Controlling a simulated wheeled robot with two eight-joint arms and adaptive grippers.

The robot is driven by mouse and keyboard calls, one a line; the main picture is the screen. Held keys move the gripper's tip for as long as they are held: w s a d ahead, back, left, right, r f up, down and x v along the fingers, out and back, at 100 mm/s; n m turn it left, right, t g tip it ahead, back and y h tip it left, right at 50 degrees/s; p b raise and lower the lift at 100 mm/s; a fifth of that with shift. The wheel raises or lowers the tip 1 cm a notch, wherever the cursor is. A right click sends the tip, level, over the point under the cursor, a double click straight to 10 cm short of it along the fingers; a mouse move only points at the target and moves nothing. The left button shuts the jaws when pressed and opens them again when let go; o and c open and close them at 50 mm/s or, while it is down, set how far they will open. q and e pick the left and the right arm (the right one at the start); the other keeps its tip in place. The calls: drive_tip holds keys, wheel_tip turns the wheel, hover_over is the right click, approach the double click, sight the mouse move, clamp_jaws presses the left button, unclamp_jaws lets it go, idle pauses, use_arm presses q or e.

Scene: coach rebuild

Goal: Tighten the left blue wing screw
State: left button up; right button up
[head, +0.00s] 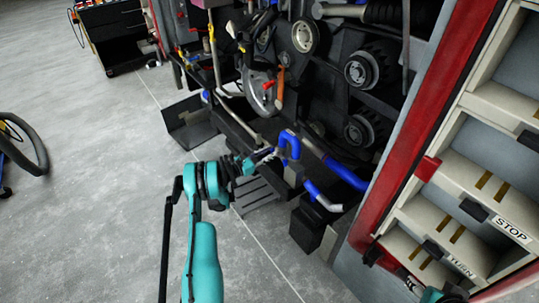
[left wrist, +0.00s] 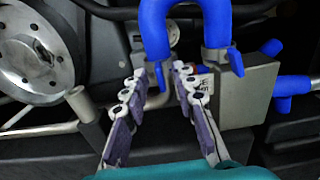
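The left blue wing screw (left wrist: 159,76) shows in the left wrist view at the foot of the left leg of a bent blue pipe (left wrist: 154,30). My left gripper (left wrist: 161,76) has its two fingers apart, with the screw between the fingertips. A small gap seems to show on each side; contact is not clear. A second blue wing screw (left wrist: 237,62) sits to the right, at the pipe's other leg. In the head view my left gripper (head: 268,154) reaches the blue pipe (head: 291,141), and the screw is not distinct. My right gripper (head: 412,284) is only partly visible at the lower right.
A grey block (left wrist: 247,92) stands close right of the left fingers. A large metal disc (left wrist: 35,58) is at the left. The machine's pulleys (head: 362,70) are above; a red-framed step unit (head: 430,168) is at right. Grey floor (head: 110,150) is open at left.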

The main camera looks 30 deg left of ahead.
use_arm(q)
drive_tip(key=shift+w+d, duration=0.1)
drive_tip(key=shift+w, duration=0.2)
clamp_jaws()
